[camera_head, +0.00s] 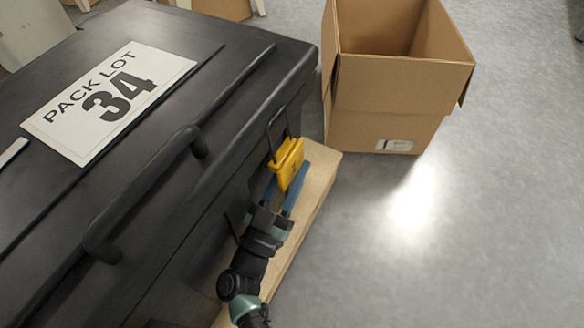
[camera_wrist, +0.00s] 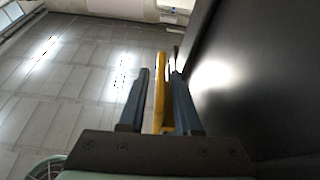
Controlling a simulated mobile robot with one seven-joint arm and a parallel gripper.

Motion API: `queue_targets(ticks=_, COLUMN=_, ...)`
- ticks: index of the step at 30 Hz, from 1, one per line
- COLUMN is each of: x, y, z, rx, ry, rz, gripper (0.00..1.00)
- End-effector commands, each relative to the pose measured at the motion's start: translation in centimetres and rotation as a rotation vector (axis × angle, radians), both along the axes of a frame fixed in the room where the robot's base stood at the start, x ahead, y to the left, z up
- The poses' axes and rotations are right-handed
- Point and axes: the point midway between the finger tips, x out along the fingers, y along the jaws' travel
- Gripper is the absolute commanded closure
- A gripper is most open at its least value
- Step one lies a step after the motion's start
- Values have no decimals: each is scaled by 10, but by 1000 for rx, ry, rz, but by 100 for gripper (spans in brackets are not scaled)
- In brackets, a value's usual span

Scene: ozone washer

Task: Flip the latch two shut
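A yellow latch (camera_head: 287,161) with a dark wire loop above it sits on the front side of the black case (camera_head: 232,120). Only this one latch shows, and I cannot tell its number. My gripper (camera_head: 284,184), with blue fingers, is at the latch's lower end. In the wrist view the yellow latch (camera_wrist: 159,92) stands edge-on between the two fingers of my gripper (camera_wrist: 159,70). A small gap shows between the left finger and the latch, so the gripper looks open around it. Contact at the right finger cannot be told.
The case's black handle (camera_head: 145,190) sticks up from the lid, beside a "PACK LOT 34" label (camera_head: 108,100). The case stands on a wooden board (camera_head: 318,180). An open cardboard box (camera_head: 385,110) stands just right of the case. The grey floor (camera_head: 480,240) at right is clear.

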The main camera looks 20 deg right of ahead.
Motion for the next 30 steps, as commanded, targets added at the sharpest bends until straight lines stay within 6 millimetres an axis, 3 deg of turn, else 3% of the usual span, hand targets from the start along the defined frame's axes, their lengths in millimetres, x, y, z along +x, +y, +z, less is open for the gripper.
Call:
queue_targets(ticks=13, x=-4, y=6, z=-2, rx=-1, ry=3, rz=1, gripper=57)
queue_targets(ticks=30, x=-67, y=84, z=-44, rx=-1, ry=0, rz=3, gripper=57)
